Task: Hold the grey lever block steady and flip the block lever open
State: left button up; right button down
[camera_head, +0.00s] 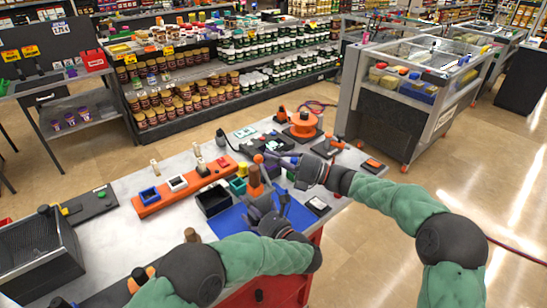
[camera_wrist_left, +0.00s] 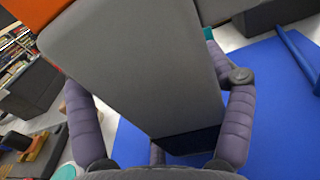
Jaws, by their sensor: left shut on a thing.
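The grey lever block fills the middle of the left wrist view (camera_wrist_left: 140,65), with an orange part (camera_wrist_left: 22,12) at its upper left. My left gripper (camera_head: 262,198) has its purple fingers on either side of the block, shut on it, above the blue mat (camera_head: 232,220). In the head view an upright orange-brown piece (camera_head: 254,181), which looks like the block lever, stands at this gripper. My right gripper (camera_head: 275,159) is just behind and to the right of it, its fingers pointing left near the orange top; its opening is too small to judge.
An orange strip with coloured switches (camera_head: 183,186) lies left on the table, beside a dark open box (camera_head: 213,199). An orange round fixture (camera_head: 304,124) stands at the back. A blue bar (camera_wrist_left: 298,55) is right of the block.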

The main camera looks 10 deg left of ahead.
dwell(0.3)
jog(key=d+r, duration=0.2)
jog(key=d, duration=1.1)
jog(key=shift+s+d+r, duration=0.35)
jog(key=shift+s+r, duration=0.05)
pick_arm(q)
jog(key=o, duration=1.3)
jog(key=shift+c, duration=0.2)
